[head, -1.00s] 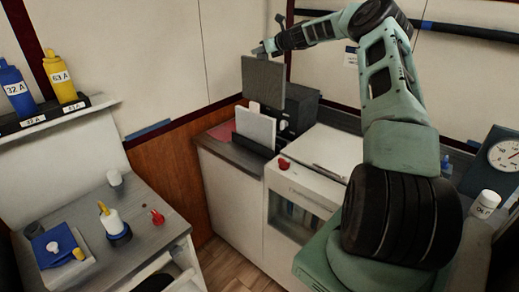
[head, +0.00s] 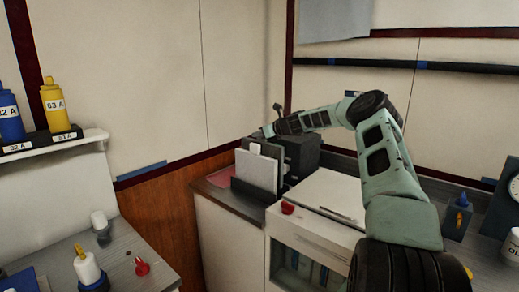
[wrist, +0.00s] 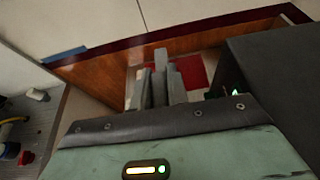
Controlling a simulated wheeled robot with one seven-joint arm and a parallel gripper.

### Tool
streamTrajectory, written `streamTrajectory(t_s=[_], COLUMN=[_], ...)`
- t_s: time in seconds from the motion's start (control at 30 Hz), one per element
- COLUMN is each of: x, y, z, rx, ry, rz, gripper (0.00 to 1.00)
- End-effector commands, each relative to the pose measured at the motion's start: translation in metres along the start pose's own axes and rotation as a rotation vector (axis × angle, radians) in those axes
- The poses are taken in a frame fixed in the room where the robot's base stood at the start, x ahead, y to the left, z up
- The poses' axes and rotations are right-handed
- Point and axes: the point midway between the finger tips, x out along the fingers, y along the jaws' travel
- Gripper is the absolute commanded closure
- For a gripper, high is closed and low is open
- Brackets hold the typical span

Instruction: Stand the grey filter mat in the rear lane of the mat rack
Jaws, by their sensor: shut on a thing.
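The grey filter mat (head: 275,151) hangs upright from my gripper (head: 266,132) behind a white mat (head: 256,171) in the head view. Its top strip shows; its lower part is hidden by the white mat, so I cannot tell whether it touches the floor of a lane. The dark mat rack (head: 252,192) stands on the counter, and the white mat stands in its front part. In the wrist view my gripper (wrist: 160,78) is shut on the grey mat's top edge, seen nearly edge-on.
A dark box (head: 302,152) stands close behind and right of the rack. A red pad (wrist: 192,70) lies on the counter beside it. A white cabinet top (head: 322,196) with a red knob (head: 288,208) is to the right. The wall is close behind.

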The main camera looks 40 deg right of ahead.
Motion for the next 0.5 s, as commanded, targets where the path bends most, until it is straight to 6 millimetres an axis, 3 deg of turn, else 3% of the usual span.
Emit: streamTrajectory(t_s=[0.37, 0.5], x=[0.014, 0.015], y=[0.000, 0.000], z=[-0.035, -0.037], rx=[0.004, -0.002], ry=[-0.001, -0.002], rz=[0.000, -0.001], gripper=[1.00, 1.00])
